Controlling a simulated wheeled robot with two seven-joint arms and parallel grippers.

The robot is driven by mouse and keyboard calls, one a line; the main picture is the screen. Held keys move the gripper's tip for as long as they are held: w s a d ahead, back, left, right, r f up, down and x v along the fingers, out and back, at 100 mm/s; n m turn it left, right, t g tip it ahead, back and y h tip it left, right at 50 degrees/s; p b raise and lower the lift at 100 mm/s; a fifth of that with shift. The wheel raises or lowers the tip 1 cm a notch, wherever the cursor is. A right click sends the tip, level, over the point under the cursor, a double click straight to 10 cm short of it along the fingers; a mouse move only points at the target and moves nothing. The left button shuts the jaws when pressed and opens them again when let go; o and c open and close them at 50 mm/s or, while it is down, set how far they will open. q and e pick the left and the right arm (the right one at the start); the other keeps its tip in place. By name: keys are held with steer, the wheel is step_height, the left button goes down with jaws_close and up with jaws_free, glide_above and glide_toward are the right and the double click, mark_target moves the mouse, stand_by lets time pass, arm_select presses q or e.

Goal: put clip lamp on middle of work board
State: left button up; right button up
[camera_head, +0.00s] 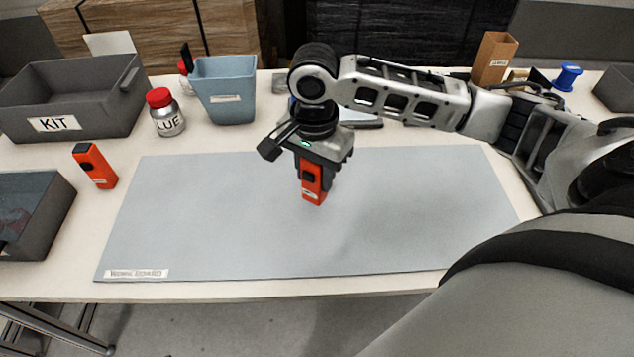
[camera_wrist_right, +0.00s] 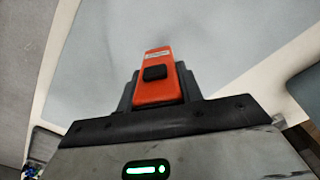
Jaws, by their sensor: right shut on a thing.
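My right gripper (camera_head: 311,170) is shut on an orange clip lamp (camera_head: 312,190) with a dark button. It holds the lamp pointing down over the middle of the grey work board (camera_head: 210,235). I cannot tell whether the lamp's lower end touches the board. In the right wrist view the lamp (camera_wrist_right: 157,88) sticks out from between the fingers of the gripper (camera_wrist_right: 158,95). A second, similar orange clip lamp (camera_head: 97,168) lies on the table left of the board. My left gripper is not in view.
A dark grey KIT bin (camera_head: 60,100), a glue bottle (camera_head: 165,114) with a red cap and a blue bin (camera_head: 228,95) stand at the back left. Another grey bin (camera_head: 40,222) is at the left edge. A brown box (camera_head: 494,58) and a blue spool (camera_head: 567,77) stand at the back right. The board's visible surface is clear.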

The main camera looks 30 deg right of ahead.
mark_target(317, 184)
steer(key=f, duration=0.3)
steer(key=shift+w+d+f, duration=0.1)
steer(key=shift+d+f, duration=0.15)
steer(key=shift+d, duration=0.1)
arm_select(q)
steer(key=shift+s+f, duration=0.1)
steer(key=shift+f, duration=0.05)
arm_select(e)
steer(key=shift+f, duration=0.15)
steer(key=shift+f, duration=0.1)
steer(key=o, duration=1)
step_height(317, 184, up, 12)
steer(key=shift+a+r+p, duration=0.1)
steer(key=shift+r+p, duration=0.05)
steer(key=shift+p, duration=0.3)
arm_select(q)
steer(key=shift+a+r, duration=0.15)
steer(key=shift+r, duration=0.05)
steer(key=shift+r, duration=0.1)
